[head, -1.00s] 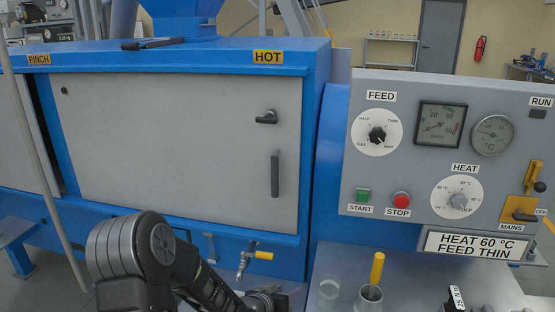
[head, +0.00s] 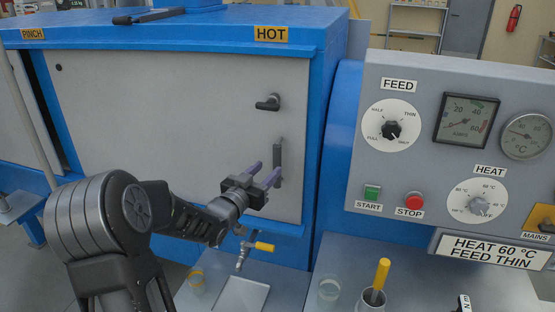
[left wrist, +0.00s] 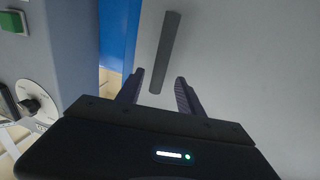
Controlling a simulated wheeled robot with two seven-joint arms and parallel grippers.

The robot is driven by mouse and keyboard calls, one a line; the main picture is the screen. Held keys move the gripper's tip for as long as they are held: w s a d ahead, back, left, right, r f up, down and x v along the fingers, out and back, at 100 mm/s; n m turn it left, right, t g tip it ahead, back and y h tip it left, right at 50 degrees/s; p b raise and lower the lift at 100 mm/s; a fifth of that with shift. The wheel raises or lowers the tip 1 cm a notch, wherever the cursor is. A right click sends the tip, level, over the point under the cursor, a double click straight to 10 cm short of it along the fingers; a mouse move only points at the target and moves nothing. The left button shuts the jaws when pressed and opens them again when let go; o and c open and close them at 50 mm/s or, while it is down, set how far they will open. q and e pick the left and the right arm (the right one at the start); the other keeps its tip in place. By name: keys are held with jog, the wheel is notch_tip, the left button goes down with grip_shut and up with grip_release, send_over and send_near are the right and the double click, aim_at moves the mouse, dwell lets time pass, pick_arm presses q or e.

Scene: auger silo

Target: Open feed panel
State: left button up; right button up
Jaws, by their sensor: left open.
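The feed panel is a large grey door (head: 160,120) in the blue housing, and it looks closed. Its dark vertical bar handle (head: 278,155) is on the lower right part, with a black latch lever (head: 268,102) above it. My left gripper (head: 270,168) is open and empty, its purple fingers pointing at the lower part of the bar handle. In the left wrist view the bar handle (left wrist: 166,50) lies just beyond the two fingertips (left wrist: 157,88), roughly between them. I cannot tell whether they touch. My right gripper is not in view.
A grey control box (head: 450,160) with dials and START and STOP buttons stands on the right. Below the door are a yellow-handled tap (head: 263,246), a glass beaker (head: 328,291) and a cup with a yellow-handled tool (head: 380,275). Signs mark PINCH and HOT.

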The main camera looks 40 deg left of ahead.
aim_at(275, 162)
pick_arm(q)
jog(key=w, duration=0.2)
jog(key=w+p, duration=0.1)
jog(key=w, duration=0.1)
jog(key=w+a+p, duration=0.1)
jog(key=w, duration=0.1)
jog(key=shift+w, duration=0.4)
jog(key=shift+c, duration=0.3)
grip_shut()
dwell(0.7)
